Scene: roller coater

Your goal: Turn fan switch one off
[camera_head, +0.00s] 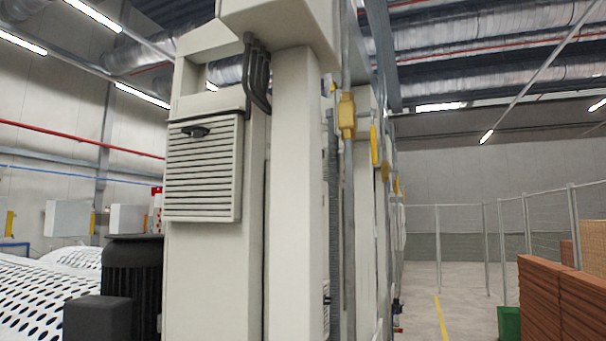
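A louvered beige box (202,168) is fixed to the side of a tall beige machine column in the head view, left of centre. A black handle-like part (196,131) sits near the top of its slats. I cannot tell whether this is fan switch one, and no label is readable. Yellow fittings (346,115) are mounted on a vertical pipe to the right of the column. Neither of my grippers is in view.
A black motor (133,278) stands at the lower left beside white perforated material (40,296). Stacked reddish-brown boards (556,300) and a green bin (509,323) stand at the lower right. Wire fencing (530,240) lies behind. The floor around the yellow line (441,318) looks clear.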

